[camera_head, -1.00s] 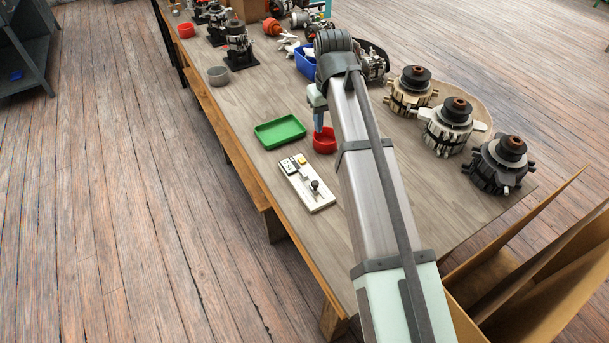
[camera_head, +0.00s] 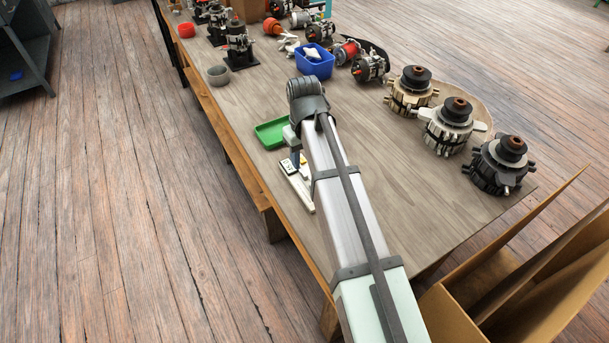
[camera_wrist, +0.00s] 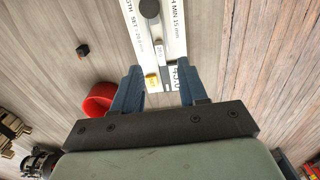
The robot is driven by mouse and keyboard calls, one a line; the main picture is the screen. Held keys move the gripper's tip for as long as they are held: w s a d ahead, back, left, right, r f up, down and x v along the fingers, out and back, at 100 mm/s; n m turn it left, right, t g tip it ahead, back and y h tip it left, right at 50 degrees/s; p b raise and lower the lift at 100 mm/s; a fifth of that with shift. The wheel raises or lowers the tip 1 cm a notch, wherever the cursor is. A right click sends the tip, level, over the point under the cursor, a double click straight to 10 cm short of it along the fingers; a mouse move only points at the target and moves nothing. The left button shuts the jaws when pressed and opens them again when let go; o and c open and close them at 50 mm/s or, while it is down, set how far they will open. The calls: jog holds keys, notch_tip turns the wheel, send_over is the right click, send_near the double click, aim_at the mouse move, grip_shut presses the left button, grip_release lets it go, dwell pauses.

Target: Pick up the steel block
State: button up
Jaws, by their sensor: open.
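A white gauge board (camera_wrist: 172,28) with printed millimetre labels lies beyond my gripper in the wrist view; in the head view its near end (camera_head: 300,190) shows beside my arm. It carries a dark round knob (camera_wrist: 149,9), a narrow grey metal piece (camera_wrist: 159,50) and a yellow block (camera_wrist: 152,80). A small dark cube (camera_wrist: 83,50) lies on the table left of the board. I cannot tell for sure which piece is the steel block. My gripper (camera_wrist: 160,86) is open above the board's end, its blue fingers either side of the yellow block and a number label. Contact cannot be judged.
A red bowl (camera_wrist: 98,100) stands just left of my gripper in the wrist view. A green tray (camera_head: 270,134), a blue bin (camera_head: 314,66) and a grey cup (camera_head: 217,76) stand on the table. Several alternators line the right side (camera_head: 447,128).

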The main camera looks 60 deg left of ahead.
aim_at(304, 172)
jog(key=shift+a+f, duration=0.1)
jog(key=shift+f, duration=2.65)
grip_shut()
